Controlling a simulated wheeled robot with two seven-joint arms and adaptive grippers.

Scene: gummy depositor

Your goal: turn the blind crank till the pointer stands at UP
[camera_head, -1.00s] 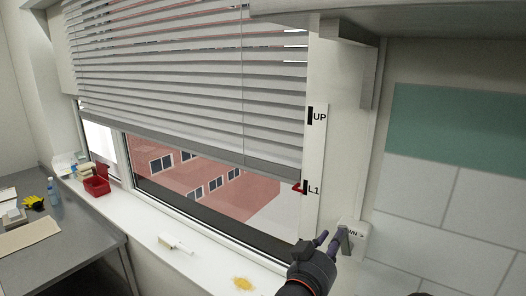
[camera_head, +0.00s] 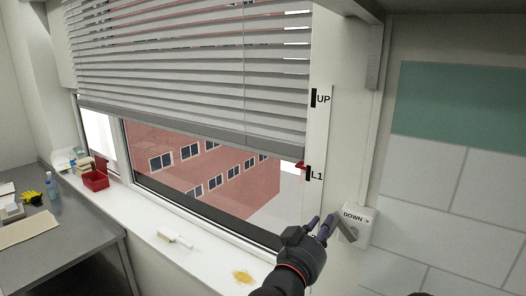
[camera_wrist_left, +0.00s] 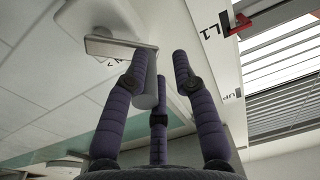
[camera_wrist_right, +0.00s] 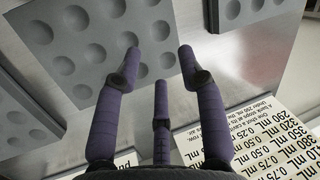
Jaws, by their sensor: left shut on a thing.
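The blind (camera_head: 195,75) hangs part way down the window, with the building visible below its bottom rail. The red pointer (camera_head: 300,165) stands just above the L1 mark (camera_head: 308,173) on the white scale strip, well below the UP mark (camera_head: 313,98). The crank box (camera_head: 366,228) is on the wall, labelled DOWN, with a grey crank arm (camera_head: 348,231). My left gripper (camera_head: 322,229) is at the crank, its fingers shut on the pale crank handle (camera_wrist_left: 148,95). My right gripper (camera_wrist_right: 160,65) is open and empty over a grey mould tray (camera_wrist_right: 95,35).
A grey counter (camera_head: 75,240) stands at the left. A printed mL card (camera_wrist_right: 275,135) lies by the right gripper.

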